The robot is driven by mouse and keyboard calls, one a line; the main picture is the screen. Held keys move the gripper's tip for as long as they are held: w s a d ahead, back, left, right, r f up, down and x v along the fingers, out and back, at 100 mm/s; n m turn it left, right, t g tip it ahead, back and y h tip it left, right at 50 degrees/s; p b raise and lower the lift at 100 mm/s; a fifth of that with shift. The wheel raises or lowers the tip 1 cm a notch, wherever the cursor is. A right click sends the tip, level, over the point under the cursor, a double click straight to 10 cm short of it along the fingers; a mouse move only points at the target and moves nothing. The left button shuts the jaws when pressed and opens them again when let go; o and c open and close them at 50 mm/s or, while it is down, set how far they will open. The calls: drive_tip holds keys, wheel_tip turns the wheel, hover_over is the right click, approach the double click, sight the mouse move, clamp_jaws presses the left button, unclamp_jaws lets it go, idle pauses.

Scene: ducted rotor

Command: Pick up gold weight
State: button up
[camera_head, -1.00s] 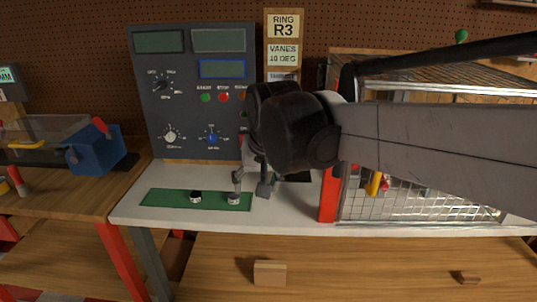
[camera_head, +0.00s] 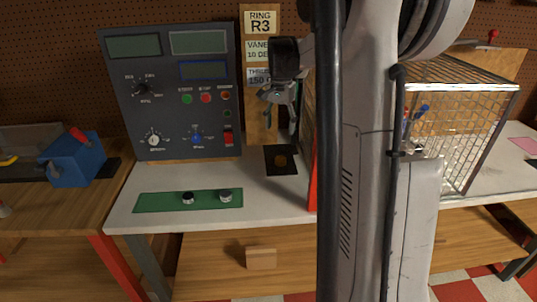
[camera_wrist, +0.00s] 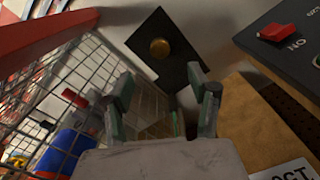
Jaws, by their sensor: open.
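The gold weight (camera_head: 281,160) is a small round gold disc on a black square plate (camera_head: 271,168) on the white bench, in front of the ring sign. In the wrist view the gold weight (camera_wrist: 160,48) lies beyond my fingertips, on the black plate (camera_wrist: 142,28), with nothing in front of it. My gripper (camera_head: 284,101) hangs above the plate in the head view, apart from the weight. In the wrist view my gripper (camera_wrist: 162,85) is open, with its two fingers spread and nothing between them.
The wire cage (camera_head: 470,125) stands right of the plate, its mesh close to my left finger in the wrist view. The dark control panel (camera_head: 170,90) rises at the left. A green mat (camera_head: 160,199) with two small knob-like pieces lies at the bench front.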

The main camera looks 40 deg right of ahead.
hover_over(281, 158)
drive_tip(key=f, duration=0.9)
drive_tip(key=shift+s+a, duration=0.15)
drive_tip(key=shift+a, duration=0.1)
drive_tip(key=shift+d+f+p, duration=0.15)
drive_tip(key=shift+f+p, duration=0.3)
drive_tip(key=shift+f, duration=2.1)
drive_tip(key=shift+c, duration=0.3)
drive_tip(key=c, duration=1.2)
drive_tip(key=shift+r, duration=0.15)
